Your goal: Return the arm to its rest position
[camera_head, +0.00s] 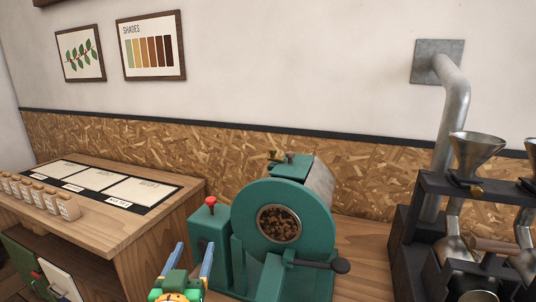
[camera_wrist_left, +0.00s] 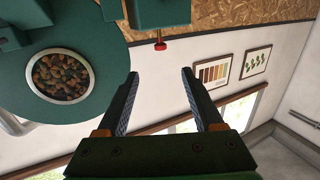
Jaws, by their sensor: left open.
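My left gripper (camera_head: 194,262) shows at the bottom of the head view, in front of the green roaster (camera_head: 308,222) and a little to its left. Its two fingers point up and stand apart with nothing between them. The left wrist view also shows the open, empty fingers (camera_wrist_left: 159,76). The roaster's round window with brown beans (camera_wrist_left: 62,76) is to the left of the fingers there. The gripper appears apart from the roaster. My right gripper is in neither view.
A red knob (camera_head: 211,201) tops the roaster's left box, and a black-knobbed handle (camera_head: 340,265) sticks out to its right. A wooden table (camera_head: 150,235) with mats and small sample boxes stands at left. A dark rack (camera_head: 437,187) with metal funnels stands at right.

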